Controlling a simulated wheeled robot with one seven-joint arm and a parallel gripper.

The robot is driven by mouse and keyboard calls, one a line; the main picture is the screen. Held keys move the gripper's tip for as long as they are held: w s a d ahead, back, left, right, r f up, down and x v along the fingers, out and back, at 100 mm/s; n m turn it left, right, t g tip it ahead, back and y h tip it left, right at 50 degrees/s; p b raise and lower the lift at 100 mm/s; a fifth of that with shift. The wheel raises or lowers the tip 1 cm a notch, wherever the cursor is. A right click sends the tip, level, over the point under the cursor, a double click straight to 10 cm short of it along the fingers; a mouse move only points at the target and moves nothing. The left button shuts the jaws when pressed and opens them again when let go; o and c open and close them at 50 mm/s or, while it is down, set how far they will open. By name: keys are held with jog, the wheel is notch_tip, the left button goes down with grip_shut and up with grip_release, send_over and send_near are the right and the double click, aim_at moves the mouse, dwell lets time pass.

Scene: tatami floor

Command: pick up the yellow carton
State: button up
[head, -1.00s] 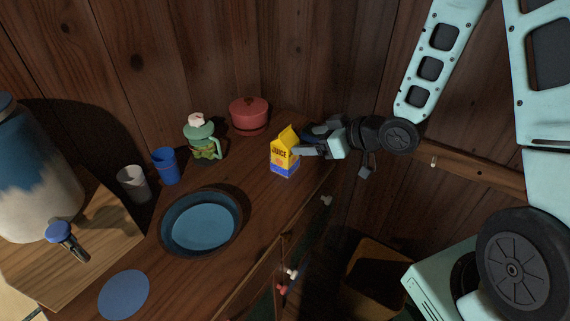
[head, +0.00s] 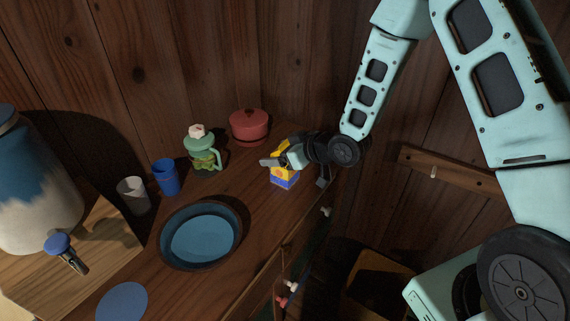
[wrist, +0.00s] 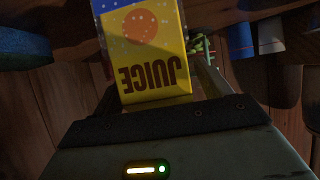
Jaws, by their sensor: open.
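The yellow carton (head: 283,180), with a blue base, stands upright near the right edge of the wooden counter in the head view. My gripper (head: 277,160) is at its upper part and hides much of it. In the wrist view the carton (wrist: 148,50) appears upside down, its JUICE lettering close in front of the gripper body. My gripper is open, with the carton at or between its fingers. One finger shows beside the carton in the wrist view; the other is hard to make out. I cannot tell whether either finger touches it.
A red lidded pot (head: 249,127) and a green jar-like mug (head: 204,152) stand behind, to the left. A blue cup (head: 166,178), a white cup (head: 134,195) and a dark blue dish (head: 163,250) lie further left. The counter in front of the carton is clear.

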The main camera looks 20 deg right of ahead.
jog(key=c, duration=1.2)
jog(key=shift+c, duration=0.3)
jog(key=shift+r, duration=0.15)
